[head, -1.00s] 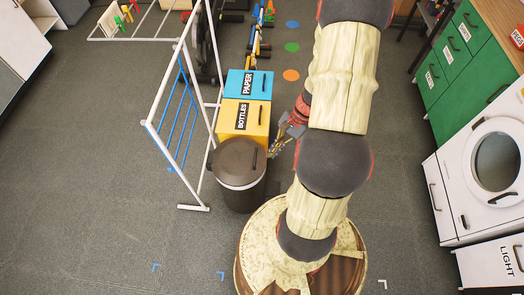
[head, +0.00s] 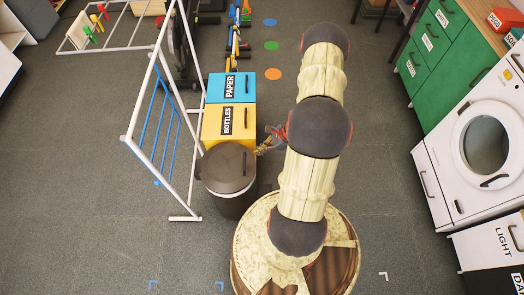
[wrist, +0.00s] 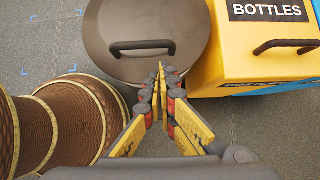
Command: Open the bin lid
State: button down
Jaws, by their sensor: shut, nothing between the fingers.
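The round dark-grey bin (head: 232,207) stands in front of the yellow bin. Its flat brown-grey lid (head: 222,168) lies closed on top, and the lid's bar handle (head: 244,163) is on the side toward my arm. In the wrist view the lid (wrist: 150,20) and its dark handle (wrist: 143,46) are clear. My gripper (wrist: 161,73) is shut and empty. Its fingertips show at the lid's near edge, close to the handle's right end and apart from it. In the head view my gripper (head: 262,149) is small and partly hidden by my arm.
The yellow BOTTLES bin (head: 210,124) and blue PAPER bin (head: 216,92) stand behind the round bin. A white drying rack (head: 140,100) is close on the left. Green drawers (head: 462,55) and a white washer (head: 448,160) line the right. Floor between is open.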

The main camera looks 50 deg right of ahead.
aim_at(248, 160)
jog(key=b+x, duration=0.1)
jog(key=x, duration=0.5)
jog(key=shift+w+a+f+b, duration=0.1)
jog(key=shift+f+b, duration=0.1)
jog(key=shift+b, duration=0.2)
jog(key=shift+r, duration=0.1)
